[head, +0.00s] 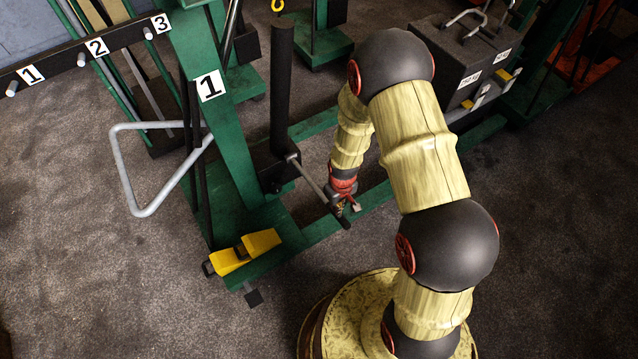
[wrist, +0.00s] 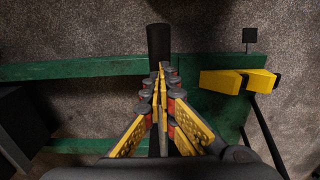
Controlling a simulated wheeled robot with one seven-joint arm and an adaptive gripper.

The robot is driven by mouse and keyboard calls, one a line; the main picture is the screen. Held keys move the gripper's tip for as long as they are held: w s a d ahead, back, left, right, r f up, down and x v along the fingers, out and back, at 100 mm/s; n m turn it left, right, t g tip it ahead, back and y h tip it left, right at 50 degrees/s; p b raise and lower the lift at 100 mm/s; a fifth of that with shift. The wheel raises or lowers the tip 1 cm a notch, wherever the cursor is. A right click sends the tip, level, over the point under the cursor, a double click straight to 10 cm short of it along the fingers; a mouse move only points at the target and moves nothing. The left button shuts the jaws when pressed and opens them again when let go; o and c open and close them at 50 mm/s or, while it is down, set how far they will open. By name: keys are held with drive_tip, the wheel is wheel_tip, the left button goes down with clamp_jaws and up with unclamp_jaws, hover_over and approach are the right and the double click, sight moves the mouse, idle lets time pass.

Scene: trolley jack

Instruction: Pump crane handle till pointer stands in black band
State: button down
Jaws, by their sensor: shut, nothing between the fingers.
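The green crane (head: 237,150) marked 1 stands left of centre in the head view. Its pump handle is a thin grey rod (head: 308,180) with a black grip (head: 341,216), angled down to the right from the base of a black cylinder (head: 282,90). My gripper (head: 352,208) is at the grip end of the handle. In the wrist view its yellow-sided fingers (wrist: 161,70) are shut together and hold nothing. The black grip (wrist: 158,42) shows just past the fingertips; I cannot tell whether they touch. I cannot make out a pointer or black band.
Yellow wedge-shaped pieces (head: 245,251) sit at the crane's near foot, also in the wrist view (wrist: 240,81). A grey bent-tube handle (head: 150,210) sticks out left. Dark weight blocks (head: 466,55) stand at back right. Carpet is clear at lower left.

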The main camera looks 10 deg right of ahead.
wheel_tip(320, 180, up, 8)
drive_tip(key=p, duration=0.5)
idle(0.7)
